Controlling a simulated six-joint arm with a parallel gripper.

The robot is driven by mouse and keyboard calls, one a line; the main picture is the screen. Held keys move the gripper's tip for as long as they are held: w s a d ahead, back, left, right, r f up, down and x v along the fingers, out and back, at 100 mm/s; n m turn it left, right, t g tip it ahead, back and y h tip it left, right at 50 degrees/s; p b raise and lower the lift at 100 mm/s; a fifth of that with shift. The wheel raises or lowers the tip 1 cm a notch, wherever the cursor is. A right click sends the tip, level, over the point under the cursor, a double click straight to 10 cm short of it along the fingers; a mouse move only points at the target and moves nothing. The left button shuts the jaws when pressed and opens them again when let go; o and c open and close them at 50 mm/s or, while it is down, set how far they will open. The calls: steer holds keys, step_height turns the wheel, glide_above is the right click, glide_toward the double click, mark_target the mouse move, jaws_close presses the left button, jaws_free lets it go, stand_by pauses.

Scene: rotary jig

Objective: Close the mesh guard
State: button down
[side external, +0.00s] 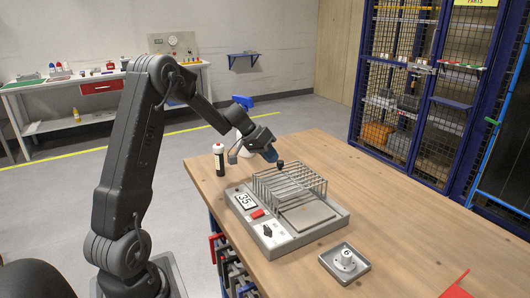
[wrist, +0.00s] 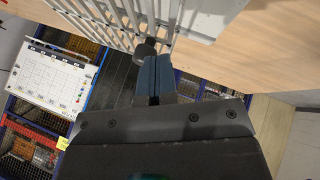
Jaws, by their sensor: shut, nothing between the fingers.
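The mesh guard (side external: 290,184) is a cage of grey metal bars on the grey jig base (side external: 308,238), on the wooden table. A flat plate (side external: 306,216) lies in front of and partly below the bars. I cannot tell how far the guard stands open. A dark round knob (side external: 281,164) sits at the guard's upper edge. My gripper (side external: 272,156) is shut and empty, just above and beside the knob. In the wrist view, the blue fingertips (wrist: 155,62) are right by the black knob (wrist: 146,48), with the guard bars (wrist: 118,22) beyond. Contact is unclear.
A small tray (side external: 330,265) with a white part stands at the front right. A dark bottle (side external: 220,162) stands behind left.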

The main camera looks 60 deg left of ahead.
mark_target(272, 175)
steer(key=d, duration=0.8)
steer(key=shift+d, duration=0.45)
steer(key=a, duration=0.1)
steer(key=s+a, duration=0.1)
steer(key=a, duration=0.1)
steer(key=s+a+r, duration=0.1)
steer(key=shift+a, duration=0.4)
steer(key=v, duration=0.9)
steer(key=s+d+r+m+g+y, duration=0.1)
steer(key=s+d+r, duration=0.15)
steer(key=d, duration=0.55)
steer(key=s+d+r+m+g, duration=0.1)
steer(key=s+d, duration=0.2)
steer(key=d, duration=0.5)
steer(key=s+d+m+t+y, duration=0.1)
steer(key=s+d+y, duration=0.1)
steer(key=s+d, duration=0.8)
steer(key=shift+s+f+y, duration=0.3)
steer(key=shift+s+f, duration=0.15)
steer(key=shift+s, duration=0.9)
